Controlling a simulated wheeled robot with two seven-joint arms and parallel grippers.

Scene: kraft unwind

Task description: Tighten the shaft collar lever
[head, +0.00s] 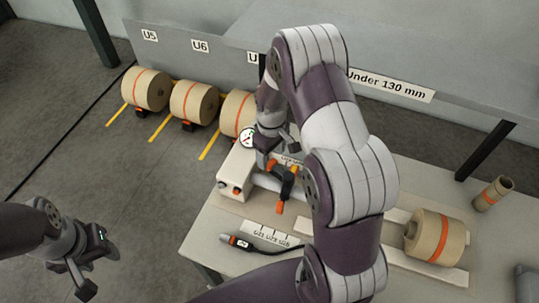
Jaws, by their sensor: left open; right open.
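The shaft collar (284,185) is a dark piece with orange parts, around a pale shaft on the white unwind unit (238,171) on the table. An orange lever end (280,207) points down toward the table's front. My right gripper (268,158) is open, just behind and above the collar, with its fingers close to the orange parts. I cannot tell whether they touch it. My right arm hides the right part of the shaft. My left gripper (96,265) is open and empty, over the floor at the lower left, away from the table.
A black and orange handheld tool (236,242) with a cable lies at the table's front beside a label strip (271,235). A kraft roll (435,237) and a small core (493,194) are at right. Floor rolls (146,89) stand behind.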

